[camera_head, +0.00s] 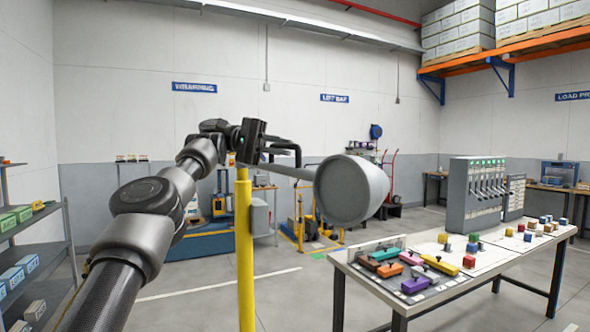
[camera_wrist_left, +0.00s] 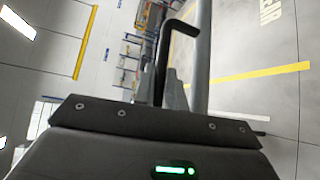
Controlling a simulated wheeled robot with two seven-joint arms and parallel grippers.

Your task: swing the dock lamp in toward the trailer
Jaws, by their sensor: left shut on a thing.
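The dock lamp has a round grey head (camera_head: 350,190) on a grey arm (camera_head: 290,172), carried by an upright yellow post (camera_head: 243,255). A black bent handle (camera_head: 297,156) stands off the lamp arm. My left gripper (camera_head: 270,147) is at the top of the post and is shut on this handle. In the left wrist view the black handle (camera_wrist_left: 163,50) runs down between the fingers (camera_wrist_left: 170,92), beside the grey lamp arm (camera_wrist_left: 203,50). The gripper hides the joint between arm and post. My right gripper is not in view. No trailer can be made out.
A table (camera_head: 415,301) with coloured blocks and a grey lever panel (camera_head: 472,195) stands at the right, near the lamp head. A shelf (camera_head: 40,245) with boxes is at the left. A red hand truck (camera_head: 388,175) stands behind. Floor between post and table is clear.

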